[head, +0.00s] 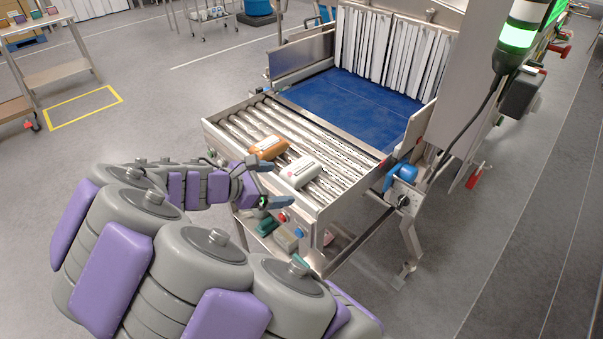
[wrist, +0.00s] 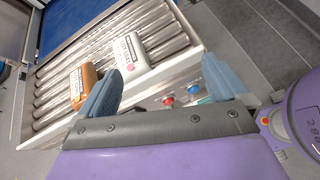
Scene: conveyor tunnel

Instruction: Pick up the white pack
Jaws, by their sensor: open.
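The white pack (head: 300,172) lies on the metal rollers near the front edge of the conveyor's end section. It has dark print and a round pink mark, which show in the wrist view (wrist: 131,52). My gripper (head: 270,186) is open and empty, just outside the near side rail, to the left of the white pack. In the wrist view its two blue-grey fingers (wrist: 160,90) are spread wide, and the white pack is beyond the left fingertip. I see no contact with the pack.
An orange-brown pack (head: 268,148) lies on the rollers (head: 345,158) beside the white one. A raised metal rail (head: 262,171) edges the rollers. The blue belt (head: 345,105) leads to white strip curtains (head: 390,50). Red and blue buttons (wrist: 168,101) sit on the conveyor's front.

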